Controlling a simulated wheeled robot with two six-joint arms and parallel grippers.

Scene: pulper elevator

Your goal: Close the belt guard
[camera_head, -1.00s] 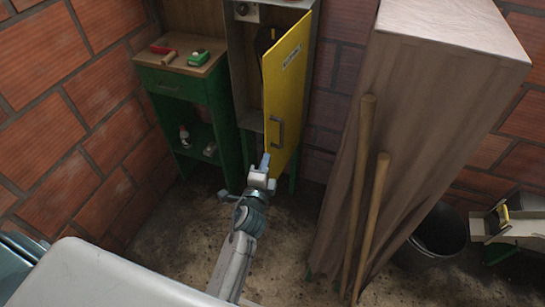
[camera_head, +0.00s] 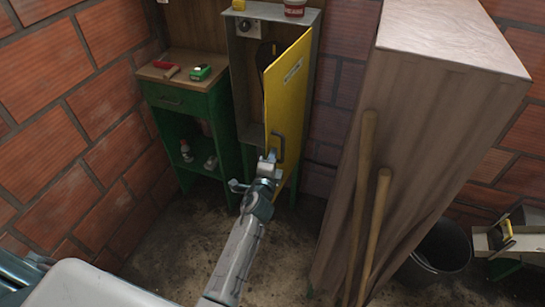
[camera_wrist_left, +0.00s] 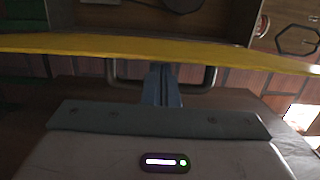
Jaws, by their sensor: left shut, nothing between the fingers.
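The yellow belt guard (camera_head: 288,92) is a hinged door with a label and a grey bar handle (camera_head: 279,150). It stands ajar, swung out from the grey cabinet (camera_head: 247,75), whose inside shows at the left. My left gripper (camera_head: 269,158) is at the lower part of the guard, close to the handle, with its jaws shut and empty. In the left wrist view, the shut fingers (camera_wrist_left: 162,88) overlap the middle of the handle (camera_wrist_left: 207,82), just below the yellow edge (camera_wrist_left: 100,44). I cannot tell whether they touch it. My right gripper is not in view.
A green side table (camera_head: 185,105) with a red-handled tool (camera_head: 165,69) and a green item (camera_head: 201,72) stands left of the cabinet. A tall brown cabinet (camera_head: 420,120) with two wooden poles (camera_head: 375,232) stands right. A dark bucket (camera_head: 440,250) is beside it. The floor between is bare.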

